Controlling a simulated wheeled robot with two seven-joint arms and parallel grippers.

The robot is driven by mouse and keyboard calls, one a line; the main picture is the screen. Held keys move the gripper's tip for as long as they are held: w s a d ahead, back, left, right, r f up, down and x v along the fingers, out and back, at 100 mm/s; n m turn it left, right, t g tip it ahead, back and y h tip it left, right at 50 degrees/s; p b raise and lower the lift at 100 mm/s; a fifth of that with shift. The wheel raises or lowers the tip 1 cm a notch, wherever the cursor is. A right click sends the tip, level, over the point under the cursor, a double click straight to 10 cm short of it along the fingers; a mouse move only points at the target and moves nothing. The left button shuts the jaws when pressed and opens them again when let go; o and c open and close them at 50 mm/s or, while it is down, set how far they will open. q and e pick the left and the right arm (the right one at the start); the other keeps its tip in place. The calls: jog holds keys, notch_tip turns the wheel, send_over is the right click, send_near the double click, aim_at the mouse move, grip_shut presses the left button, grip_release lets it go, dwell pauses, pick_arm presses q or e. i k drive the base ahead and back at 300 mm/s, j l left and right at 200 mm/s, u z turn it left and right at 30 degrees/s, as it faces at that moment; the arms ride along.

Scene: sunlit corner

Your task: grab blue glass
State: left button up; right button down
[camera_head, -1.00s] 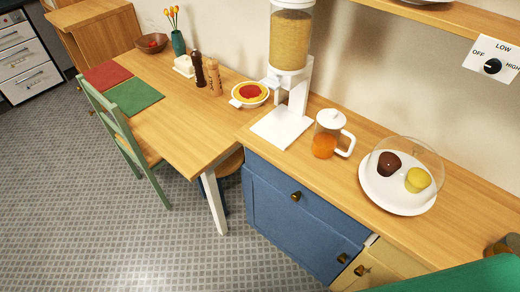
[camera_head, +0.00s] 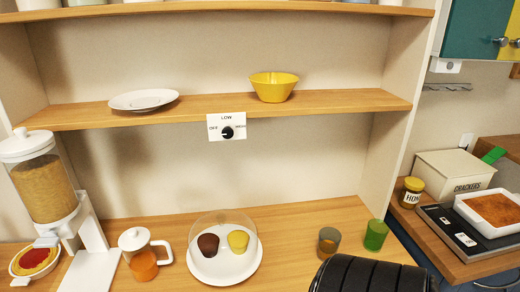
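Two glasses stand on the wooden counter at the lower right of the head view. One is a dark grey-brown glass (camera_head: 328,243). The other is a green glass (camera_head: 375,235) just to its right, slightly apart from it. No glass in view looks clearly blue. Neither of my grippers shows in this view.
A domed white plate (camera_head: 229,273) with brown and yellow items stands left of the glasses. A teapot (camera_head: 143,265) and a dispenser (camera_head: 48,188) are further left. A black ribbed shape (camera_head: 370,277), unclear what, covers the counter's front. A yellow bowl (camera_head: 274,87) sits on the shelf above.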

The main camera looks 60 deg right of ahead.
aim_at(325, 250)
jog(key=z, duration=2.45)
